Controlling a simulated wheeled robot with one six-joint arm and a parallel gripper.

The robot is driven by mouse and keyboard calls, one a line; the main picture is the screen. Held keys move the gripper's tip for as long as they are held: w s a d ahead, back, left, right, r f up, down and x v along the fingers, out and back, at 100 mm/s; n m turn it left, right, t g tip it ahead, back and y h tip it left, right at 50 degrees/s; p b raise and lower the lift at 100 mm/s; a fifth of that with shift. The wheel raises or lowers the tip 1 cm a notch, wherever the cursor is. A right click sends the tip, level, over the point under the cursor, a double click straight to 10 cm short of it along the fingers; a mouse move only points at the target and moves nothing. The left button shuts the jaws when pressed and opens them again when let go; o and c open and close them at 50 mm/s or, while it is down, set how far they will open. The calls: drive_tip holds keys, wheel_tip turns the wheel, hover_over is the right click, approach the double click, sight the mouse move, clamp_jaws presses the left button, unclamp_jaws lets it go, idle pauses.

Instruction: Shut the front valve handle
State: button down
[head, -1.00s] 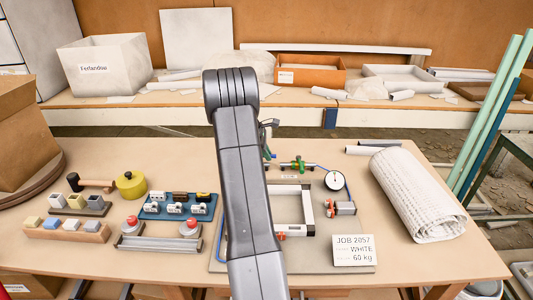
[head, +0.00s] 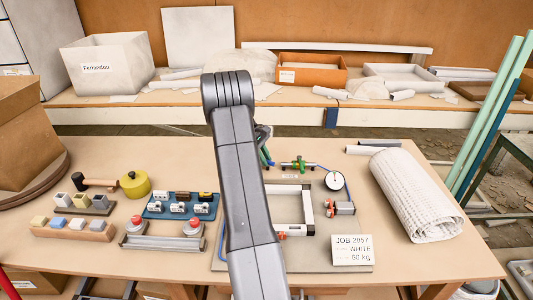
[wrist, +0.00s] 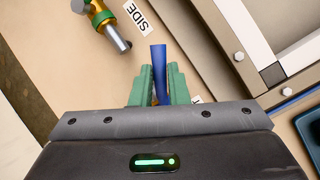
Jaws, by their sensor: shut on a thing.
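My gripper (wrist: 159,72) has green fingers. In the wrist view they are shut on a blue bar-shaped handle (wrist: 158,54), whose end sticks out past the fingertips. I take it for the front valve handle; its valve body and mount are hidden by my gripper. A brass-and-green valve (wrist: 110,25) lies apart to the upper left, beside a label reading SIDE (wrist: 138,15). In the head view my gripper (head: 265,157) is partly hidden behind my arm, left of a valve with green parts (head: 299,165).
A pale square frame (head: 308,210) stands right of my arm, with a round gauge (head: 334,181) behind it. A job card (head: 352,252) stands at the front right. A white roll (head: 415,195) lies at right.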

drive_tip(key=m, duration=0.2)
drive_tip(key=s+a+m+g+p, duration=0.1)
drive_tip(key=a+m+g, duration=0.1)
drive_tip(key=m, duration=0.1)
drive_tip(key=shift+s+a+r+m+y+p, duration=0.1)
drive_tip(key=shift+s+m+y+p, duration=0.2)
drive_tip(key=shift+s+y+p, duration=0.1)
drive_tip(key=a+m+g, duration=0.1)
drive_tip(key=m, duration=0.1)
drive_tip(key=shift+s+a+m+y+p, duration=0.15)
drive_tip(key=shift+m+y+p, duration=0.15)
drive_tip(key=shift+y, duration=0.1)
drive_tip(key=shift+a+m+g+y+p, duration=0.2)
drive_tip(key=shift+a+m+y, duration=0.15)
drive_tip(key=shift+m, duration=0.45)
drive_tip(key=shift+a+m+g+y+p, duration=0.1)
drive_tip(key=shift+a+m+g+y, duration=0.15)
drive_tip(key=shift+a+m, duration=0.4)
drive_tip(key=shift+d+m, duration=0.15)
drive_tip(key=shift+m, duration=0.2)
drive_tip(key=c, duration=1.4)
unclamp_jaws()
drive_tip(key=shift+s, duration=0.1)
drive_tip(key=shift+p+v, duration=1.25)
drive_tip(key=shift+v, duration=5.6)
